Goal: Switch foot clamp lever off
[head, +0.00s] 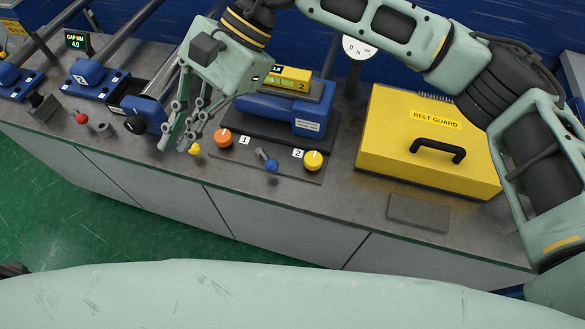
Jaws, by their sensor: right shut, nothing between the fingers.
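Several small levers stand along the bench front, and I cannot read a foot clamp label on any. One has a red ball (82,118) at the left, one a blue ball (271,165) on the middle plate. A small yellow knob (195,149) sits just right of the fingertips of my right gripper (178,144); its base is hidden. My right gripper is shut and empty, fingers pointing down at the bench front beside a blue block with a black dial (134,124). I cannot tell if it touches the yellow knob. My left gripper is out of view.
Round orange (224,136) and yellow (313,160) knobs flank the blue-ball lever. A blue machine unit (285,110) stands behind. A yellow belt guard box (400,140) with a black handle fills the right. A grey pad (418,212) lies before it.

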